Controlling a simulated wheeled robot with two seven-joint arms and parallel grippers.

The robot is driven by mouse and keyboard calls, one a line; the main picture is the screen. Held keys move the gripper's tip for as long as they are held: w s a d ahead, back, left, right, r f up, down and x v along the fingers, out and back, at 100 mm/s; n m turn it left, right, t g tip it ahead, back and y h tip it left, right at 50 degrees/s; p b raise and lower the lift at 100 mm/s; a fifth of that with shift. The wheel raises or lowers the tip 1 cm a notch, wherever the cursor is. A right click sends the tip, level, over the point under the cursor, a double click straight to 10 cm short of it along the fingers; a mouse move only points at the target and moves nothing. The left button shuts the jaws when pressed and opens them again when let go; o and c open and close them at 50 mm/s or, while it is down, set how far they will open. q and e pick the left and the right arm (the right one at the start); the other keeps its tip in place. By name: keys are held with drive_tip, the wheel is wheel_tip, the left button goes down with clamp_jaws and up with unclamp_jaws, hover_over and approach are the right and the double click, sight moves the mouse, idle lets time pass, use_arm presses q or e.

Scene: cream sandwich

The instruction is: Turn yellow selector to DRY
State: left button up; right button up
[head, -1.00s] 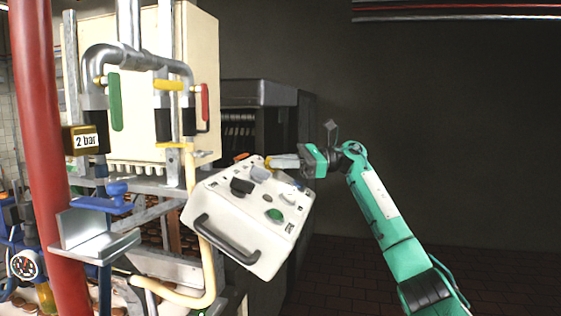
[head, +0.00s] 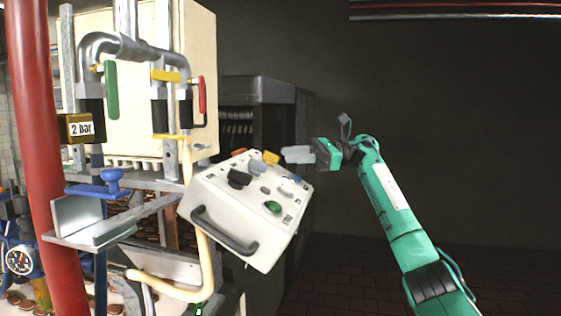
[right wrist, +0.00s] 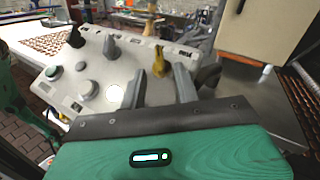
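The yellow selector (head: 271,157) is on the far edge of the white, tilted control box (head: 222,209). It also shows in the right wrist view (right wrist: 158,61), just beyond the fingertips and between their lines. Its handle points roughly up and down in that view. The labels around it are too small to read, so I cannot tell which mark it points at. My right gripper (head: 286,154) is just right of the selector in the head view. In the wrist view its two grey fingers (right wrist: 162,78) are apart, with nothing between them. My left gripper is not in view.
The box also carries a black knob (head: 239,178), a green button (head: 273,207) and a dark front handle (head: 224,232). Pipes with coloured valve levers and a red post (head: 45,160) stand to the left. The space right of the box is clear apart from my arm.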

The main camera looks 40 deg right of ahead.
drive_tip(key=b+v, duration=0.1)
drive_tip(key=v, duration=0.8)
drive_tip(key=shift+d+b, duration=0.3)
drive_tip(key=shift+b, duration=0.05)
drive_tip(key=shift+s, duration=0.1)
